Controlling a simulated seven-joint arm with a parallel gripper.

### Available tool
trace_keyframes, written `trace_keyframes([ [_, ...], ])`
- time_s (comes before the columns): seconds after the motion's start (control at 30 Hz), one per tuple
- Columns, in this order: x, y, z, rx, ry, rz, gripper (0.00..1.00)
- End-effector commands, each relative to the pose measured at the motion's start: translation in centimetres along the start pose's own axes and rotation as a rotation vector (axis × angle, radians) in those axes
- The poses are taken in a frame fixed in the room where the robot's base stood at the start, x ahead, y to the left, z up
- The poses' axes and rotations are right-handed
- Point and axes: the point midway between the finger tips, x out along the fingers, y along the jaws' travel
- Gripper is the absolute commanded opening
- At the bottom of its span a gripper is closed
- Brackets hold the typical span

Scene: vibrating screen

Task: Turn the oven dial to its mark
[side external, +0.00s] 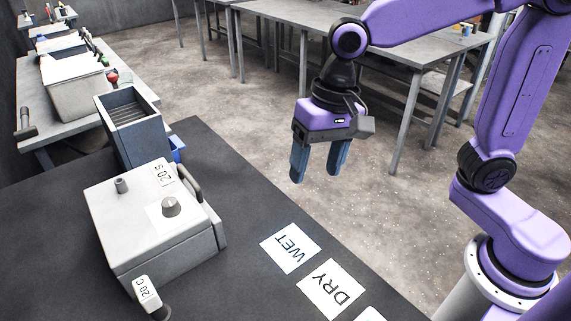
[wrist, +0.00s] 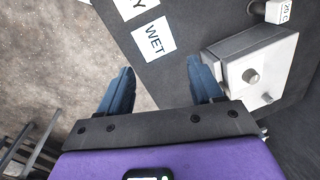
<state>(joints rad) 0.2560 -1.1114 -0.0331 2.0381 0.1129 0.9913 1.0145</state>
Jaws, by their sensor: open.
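The oven (side external: 150,255) is a pale grey box on the dark table at the lower left of the side view. It also shows at the right of the wrist view (wrist: 235,50). Its round grey dial (side external: 171,207) sits on a white plate on the top face; the wrist view shows the dial (wrist: 251,76) too. I cannot make out the mark or the dial's pointer. My gripper (side external: 316,175) hangs with fingers down, open and empty, to the right of the oven and above it, apart from the dial. Its blue fingers (wrist: 161,66) are spread in the wrist view.
A "20 S" label (side external: 163,175), a small peg (side external: 121,186) and a dark handle (side external: 190,183) are on the oven. A "20 C" tag (side external: 146,292) is in front. WET (side external: 290,248) and DRY (side external: 331,288) cards lie flat. A blue-grey bin (side external: 134,130) stands behind.

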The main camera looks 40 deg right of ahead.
Motion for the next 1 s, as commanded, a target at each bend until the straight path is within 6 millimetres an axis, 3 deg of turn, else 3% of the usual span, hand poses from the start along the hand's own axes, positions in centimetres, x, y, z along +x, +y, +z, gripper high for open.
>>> trace_keyframes([
  [0.17, 0.0, -0.2, -0.1, 0.000, 0.002, 0.001, 0.65],
  [0.27, -0.1, -1.6, -0.7, -0.003, 0.012, 0.011, 0.65],
  [0.37, -0.4, -4.5, -1.9, -0.003, 0.038, 0.032, 0.65],
  [0.6, -0.8, -13.4, -5.2, 0.025, 0.144, 0.108, 0.65],
  [0.8, -1.0, -19.9, -6.9, 0.079, 0.253, 0.164, 0.65],
  [1.0, -0.9, -24.4, -7.4, 0.150, 0.359, 0.203, 0.65],
])
